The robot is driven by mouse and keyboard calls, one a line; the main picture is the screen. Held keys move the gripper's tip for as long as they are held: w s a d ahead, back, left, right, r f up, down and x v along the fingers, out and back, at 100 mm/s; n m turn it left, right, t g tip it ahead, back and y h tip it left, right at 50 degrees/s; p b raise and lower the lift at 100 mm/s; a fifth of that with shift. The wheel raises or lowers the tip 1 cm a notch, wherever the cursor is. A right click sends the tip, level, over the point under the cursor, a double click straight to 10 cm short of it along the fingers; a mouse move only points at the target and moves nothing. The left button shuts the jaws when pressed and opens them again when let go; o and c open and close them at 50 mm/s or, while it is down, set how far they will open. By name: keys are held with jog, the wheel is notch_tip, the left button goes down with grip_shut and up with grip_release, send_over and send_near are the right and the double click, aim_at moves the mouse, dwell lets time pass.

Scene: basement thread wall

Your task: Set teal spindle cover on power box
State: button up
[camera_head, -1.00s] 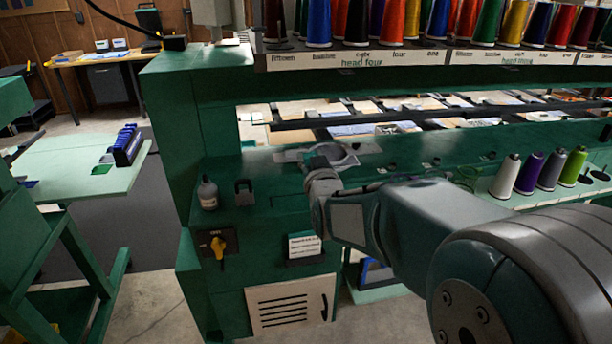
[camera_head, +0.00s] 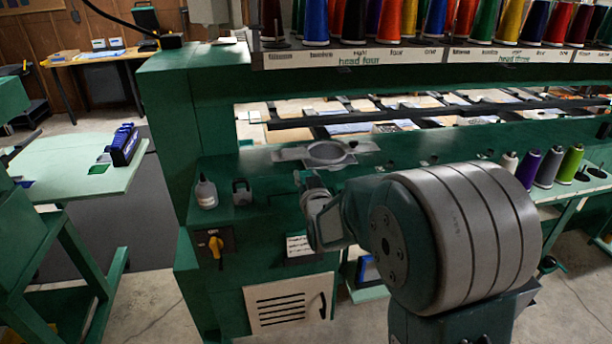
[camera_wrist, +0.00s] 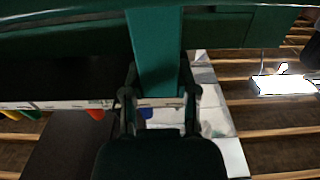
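My gripper (camera_head: 312,182) is in front of the green machine's deck, just below a grey ring-shaped frame (camera_head: 328,153). In the wrist view its two dark fingers (camera_wrist: 158,98) stand apart, with background showing between them. A teal-green upright strip behind the gap looks like part of the machine; I cannot tell for sure. I cannot pick out the teal spindle cover in either view. A dark box with a yellow switch (camera_head: 215,246) on the machine's front looks like the power box; my gripper is to its right and higher.
Thread cones (camera_head: 549,167) stand at the right. A pale green table (camera_head: 75,180) with a blue rack (camera_head: 125,145) is at the left. Floor is clear between.

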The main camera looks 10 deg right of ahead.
jog(key=o, duration=0.4)
jog(key=shift+r, duration=0.15)
jog(key=s+g, duration=0.4)
jog(key=s, duration=0.8)
jog(key=s+g, duration=0.4)
jog(key=s, duration=0.7)
jog(key=s+d+g, duration=0.1)
jog(key=s+g, duration=0.3)
jog(key=s, duration=0.8)
jog(key=shift+s+r, duration=0.25)
jog(key=shift+s, duration=0.1)
